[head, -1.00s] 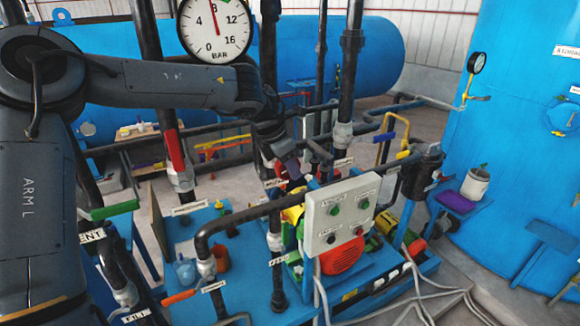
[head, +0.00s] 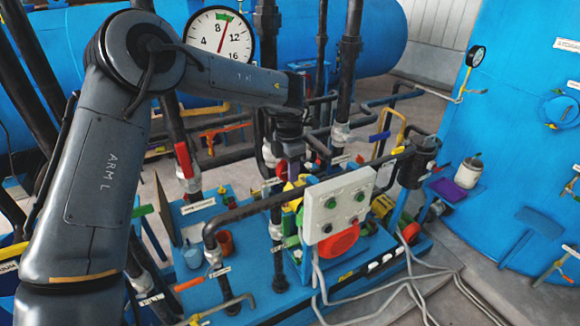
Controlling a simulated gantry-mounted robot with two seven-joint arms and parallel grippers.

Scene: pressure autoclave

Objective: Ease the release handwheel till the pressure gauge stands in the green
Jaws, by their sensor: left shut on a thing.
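The round white pressure gauge (head: 238,46) stands at the top, its dial marked 4 to 16. A short green band lies at the top of its scale. The red needle points up and slightly right, towards the green band; its exact place against the band is too small to tell. My left arm crosses in front of the gauge's lower left. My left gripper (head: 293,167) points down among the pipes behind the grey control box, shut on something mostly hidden. A red part (head: 282,171) shows beside its fingers; I cannot tell if it is the release handwheel. My right gripper is out of view.
The grey control box (head: 326,205) with green buttons stands just in front of the gripper. Black vertical pipes, one with a red lever (head: 184,160), crowd around my arm. A blue lever (head: 380,136) is to the right. Hoses lie on the floor at the lower right.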

